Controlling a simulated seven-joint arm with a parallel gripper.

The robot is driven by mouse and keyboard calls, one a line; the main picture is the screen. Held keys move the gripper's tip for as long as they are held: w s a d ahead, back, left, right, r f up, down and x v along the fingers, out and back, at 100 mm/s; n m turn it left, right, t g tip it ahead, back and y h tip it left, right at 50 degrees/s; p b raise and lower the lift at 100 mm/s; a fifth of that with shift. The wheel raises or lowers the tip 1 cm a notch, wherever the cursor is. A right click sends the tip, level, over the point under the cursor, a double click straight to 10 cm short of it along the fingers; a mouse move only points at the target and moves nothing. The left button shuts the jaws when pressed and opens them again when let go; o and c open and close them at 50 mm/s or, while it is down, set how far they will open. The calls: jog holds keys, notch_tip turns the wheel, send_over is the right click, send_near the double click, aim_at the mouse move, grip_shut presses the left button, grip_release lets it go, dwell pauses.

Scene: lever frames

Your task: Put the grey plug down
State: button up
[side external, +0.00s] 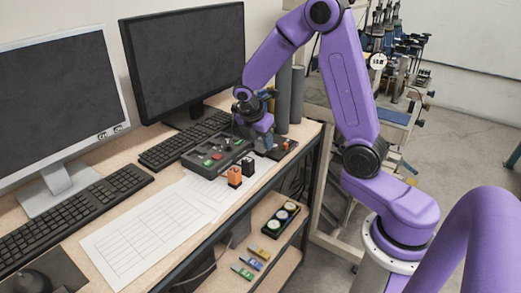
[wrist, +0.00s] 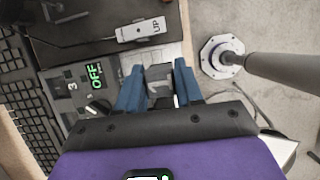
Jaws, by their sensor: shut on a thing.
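My gripper (wrist: 160,85) shows in the wrist view with its two blue fingers closed on a grey plug (wrist: 160,92). The plug is partly hidden by the gripper body. The fingers are beside a grey control box (wrist: 85,85) with a green OFF display and a black knob. In the side view, my gripper (side external: 263,138) is low over the right end of the control box (side external: 205,166), close to a dark plate (side external: 277,152). The plug cannot be made out clearly there, and I cannot tell whether it touches anything below.
An orange block (side external: 235,177) and a dark block (side external: 248,167) stand in front of the box. A white piece marked UP (wrist: 143,31) lies near the fingers. Grey cylinders (side external: 283,100), monitors and keyboards stand behind. Paper sheets (side external: 135,240) cover the front left desk.

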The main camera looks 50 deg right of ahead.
aim_at(260, 150)
jog(key=shift+w+f, duration=0.2)
jog(key=shift+f, duration=0.05)
jog(key=shift+w+f, duration=0.1)
jog(key=shift+f, duration=1.55)
jog(key=shift+f, duration=0.1)
jog(key=o, duration=1)
jog(key=shift+o, duration=0.2)
jog(key=v, duration=1.2)
jog(key=s+a+m+t+y, duration=0.1)
jog(key=s+a+m+y, duration=0.2)
jog(key=s+a, duration=0.7)
jog(key=s+f+m+y, duration=0.1)
jog(key=s+m+y, duration=0.1)
jog(key=s, duration=1.5)
jog(key=shift+s+a+g, duration=0.35)
jog(key=shift+a+g, duration=0.05)
jog(key=shift+a, duration=0.05)
